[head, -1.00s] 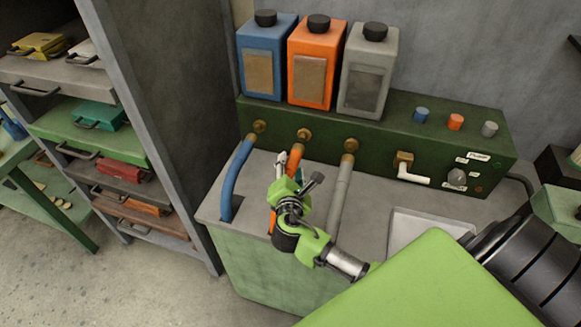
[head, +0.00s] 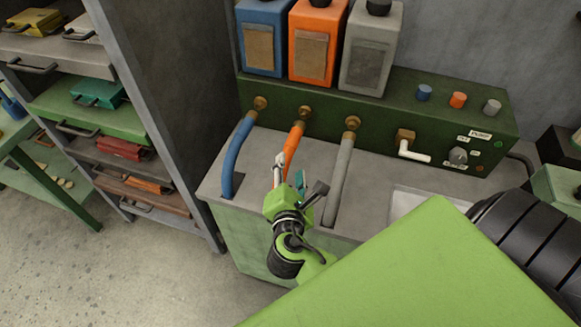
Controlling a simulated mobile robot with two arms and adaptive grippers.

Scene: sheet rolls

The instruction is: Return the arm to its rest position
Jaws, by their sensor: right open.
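My right gripper (head: 289,182) is open and shows near the middle of the head view. It is over the grey bench top (head: 262,150), in front of the lower part of the orange hose (head: 293,143), which it partly hides. I cannot tell whether it touches the hose. My green and black right arm comes in from the lower right behind it. My left gripper is not in view.
A blue hose (head: 236,157) is close on the left and a grey hose (head: 340,180) close on the right. Blue, orange and grey tanks (head: 370,48) stand on the green panel (head: 390,118).

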